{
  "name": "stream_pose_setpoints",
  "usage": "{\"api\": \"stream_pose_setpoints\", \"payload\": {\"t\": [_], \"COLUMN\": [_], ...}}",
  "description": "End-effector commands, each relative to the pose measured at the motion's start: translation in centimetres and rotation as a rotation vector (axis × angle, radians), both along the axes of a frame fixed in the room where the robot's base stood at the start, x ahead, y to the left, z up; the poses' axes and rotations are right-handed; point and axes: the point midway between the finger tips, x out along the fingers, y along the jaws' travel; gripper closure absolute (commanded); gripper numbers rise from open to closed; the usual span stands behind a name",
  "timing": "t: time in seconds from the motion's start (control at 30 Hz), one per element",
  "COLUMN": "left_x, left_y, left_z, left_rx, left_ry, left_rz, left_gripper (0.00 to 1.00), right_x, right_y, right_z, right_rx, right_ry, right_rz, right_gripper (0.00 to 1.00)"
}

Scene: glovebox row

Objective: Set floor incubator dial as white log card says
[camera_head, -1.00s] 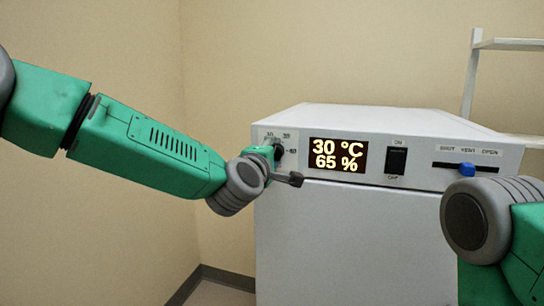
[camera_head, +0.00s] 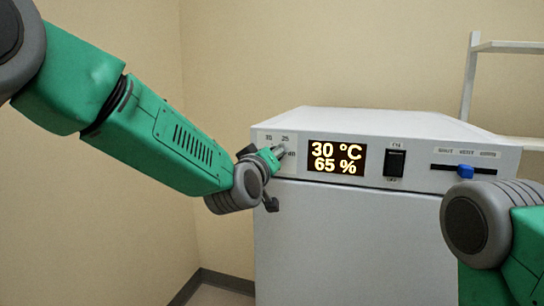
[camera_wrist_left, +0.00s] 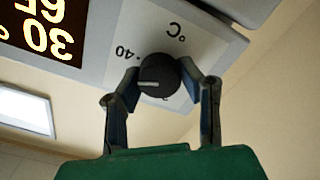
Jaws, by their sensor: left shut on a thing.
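The floor incubator (camera_head: 350,235) is a white cabinet with a sloped control panel on its front top. Its display (camera_head: 337,158) reads 30 °C and 65 %. The black dial (camera_wrist_left: 158,76) shows in the left wrist view, with a white pointer line and a "40" mark beside it. My left gripper (camera_wrist_left: 160,82) is shut on the dial, one finger on each side. In the head view the gripper (camera_head: 272,158) covers most of the dial. My right arm (camera_head: 480,225) is at the lower right, its gripper out of view. No white log card is in view.
A black rocker switch (camera_head: 395,162) sits right of the display. A blue slider (camera_head: 465,172) sits in a slot marked for vent positions. A white shelf rack (camera_head: 505,45) stands behind at the right. The wall at the left is bare.

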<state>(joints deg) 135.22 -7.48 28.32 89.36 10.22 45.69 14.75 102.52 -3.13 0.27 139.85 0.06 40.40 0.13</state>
Motion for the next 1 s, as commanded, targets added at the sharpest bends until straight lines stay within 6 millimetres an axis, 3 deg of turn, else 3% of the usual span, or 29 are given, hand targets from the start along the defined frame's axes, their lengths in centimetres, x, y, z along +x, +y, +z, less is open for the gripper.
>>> {"api": "stream_pose_setpoints", "payload": {"t": [0.03, 0.43, 1.0], "left_x": [-0.32, -0.24, -0.18], "left_y": [-0.39, -0.28, -0.20], "left_z": [-1.14, -1.39, -1.43], "left_rx": [0.052, 0.304, 0.386], "left_ry": [0.007, -0.072, -0.098], "left_rz": [-0.010, -0.010, -0.009], "left_gripper": [0.97, 0.97, 0.97], "right_x": [0.00, 0.00, 0.01], "right_y": [0.00, 0.00, 0.00], "right_z": [-0.08, -0.25, -0.30], "right_rx": [0.000, 0.000, 0.000], "right_ry": [0.000, 0.000, 0.000], "right_rz": [0.000, 0.000, 0.000], "right_gripper": [1.00, 1.00, 1.00]}}
